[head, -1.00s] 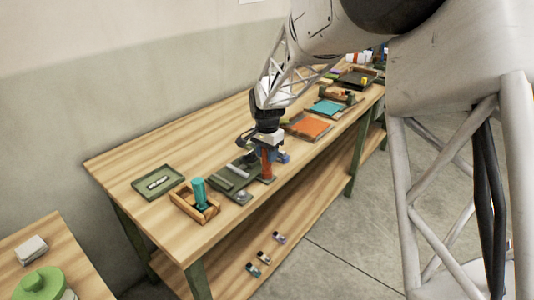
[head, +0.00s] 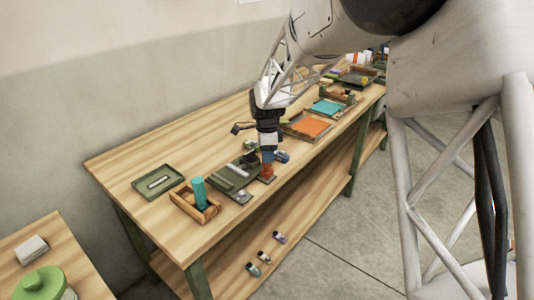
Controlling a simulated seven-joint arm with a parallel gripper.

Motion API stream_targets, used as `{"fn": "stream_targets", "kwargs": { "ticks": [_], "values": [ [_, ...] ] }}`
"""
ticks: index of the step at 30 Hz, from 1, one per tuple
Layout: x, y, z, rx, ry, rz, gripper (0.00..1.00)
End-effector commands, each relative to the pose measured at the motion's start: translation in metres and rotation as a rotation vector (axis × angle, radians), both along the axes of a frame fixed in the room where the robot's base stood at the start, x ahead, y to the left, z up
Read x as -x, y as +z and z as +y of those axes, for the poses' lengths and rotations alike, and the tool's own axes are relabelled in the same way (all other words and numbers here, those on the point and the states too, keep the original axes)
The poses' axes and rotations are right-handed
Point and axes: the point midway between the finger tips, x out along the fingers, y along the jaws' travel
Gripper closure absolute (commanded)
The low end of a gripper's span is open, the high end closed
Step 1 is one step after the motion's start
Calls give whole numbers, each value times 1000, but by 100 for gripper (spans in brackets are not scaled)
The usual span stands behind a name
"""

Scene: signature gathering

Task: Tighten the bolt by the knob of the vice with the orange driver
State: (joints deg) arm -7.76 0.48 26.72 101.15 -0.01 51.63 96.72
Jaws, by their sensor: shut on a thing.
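The vice (head: 228,181), a dark green plate with grey bars, lies on the bench near its front edge. A small round grey part (head: 243,197) sits at its front corner; I cannot tell if it is the knob or a bolt. My gripper (head: 268,150) points down just right of the vice, shut on the orange driver (head: 267,170). The driver looks upright, its upper part hidden by the gripper. Its tip is at or just above a small reddish-brown base; contact with a bolt is too small to tell.
A wooden box (head: 207,217) with an upright teal cylinder (head: 199,190) and a green tray (head: 158,182) stand left of the vice. A blue object (head: 281,156) is close right of my gripper. An orange-floored tray (head: 307,125) lies beyond.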

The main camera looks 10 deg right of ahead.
Motion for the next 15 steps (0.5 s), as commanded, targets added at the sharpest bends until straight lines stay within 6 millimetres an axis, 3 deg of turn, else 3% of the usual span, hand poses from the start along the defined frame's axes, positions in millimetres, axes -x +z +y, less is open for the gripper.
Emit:
{"fn": "stream_targets", "kwargs": {
  "ticks": [6,15],
  "values": [
    [0,0,0,0,-135,-1,87],
    [0,1,0,0,-40,-1,87]
  ]
}}
